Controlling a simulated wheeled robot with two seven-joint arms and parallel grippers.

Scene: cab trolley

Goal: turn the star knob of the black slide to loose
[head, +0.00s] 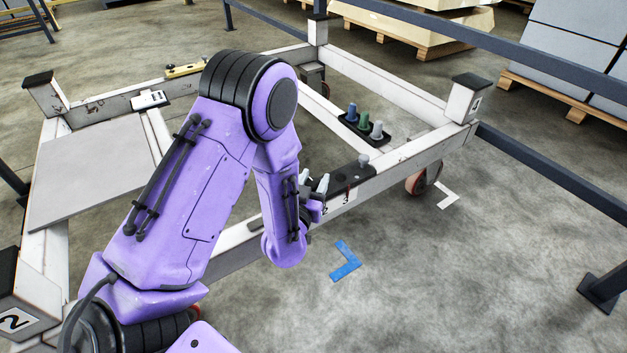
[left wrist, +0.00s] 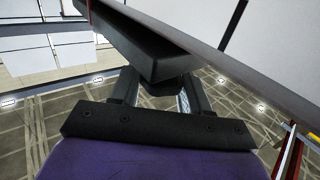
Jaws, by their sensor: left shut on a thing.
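The black slide (head: 346,178) lies on the near white beam of the trolley, with a small grey knob (head: 364,160) standing on its right end. My left gripper (head: 318,193) is at the slide's left part, partly hidden by my own purple wrist. In the left wrist view the slide is the dark block (left wrist: 150,48) just beyond the fingers. My left gripper (left wrist: 160,92) is shut there on a small dark part under the block, which I take to be the star knob (left wrist: 172,88). Its star shape and turn position are hidden. My right gripper is not in view.
A black holder with blue, green and grey pegs (head: 364,124) sits on the inner beam. A grey plate (head: 90,175) covers the trolley's left side. A white corner post (head: 466,98) and dark rails stand at right. The floor around the blue mark (head: 345,262) is clear.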

